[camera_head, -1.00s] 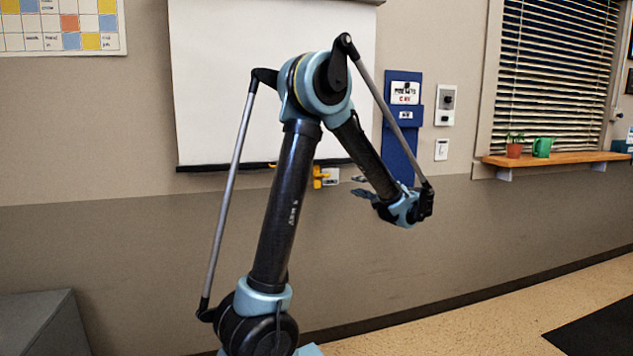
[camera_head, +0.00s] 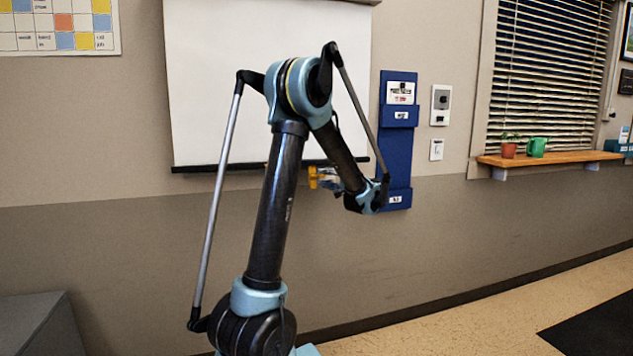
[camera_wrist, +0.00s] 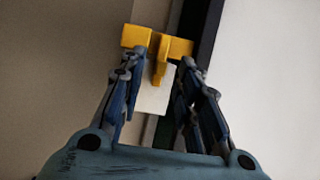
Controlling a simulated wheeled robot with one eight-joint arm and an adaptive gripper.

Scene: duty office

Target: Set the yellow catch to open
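The yellow catch (camera_head: 313,177) is on the wall just below the bottom edge of the white screen. In the wrist view the yellow catch (camera_wrist: 160,62) shows a crosspiece and a narrow tab, in front of a pale plate (camera_wrist: 153,98). My gripper (camera_wrist: 164,62) has its two fingers apart, one on each side of the tab. The fingertips are close to the crosspiece; I cannot tell whether they touch it. In the head view my gripper (camera_head: 328,178) is beside the catch and partly hidden by my arm.
The white screen (camera_head: 220,80) with a dark bottom bar hangs above. A blue wall holder (camera_head: 397,150) is right of my gripper. A wooden shelf (camera_head: 550,159) with a pot and a green mug is farther right. A grey cabinet (camera_head: 35,325) stands lower left.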

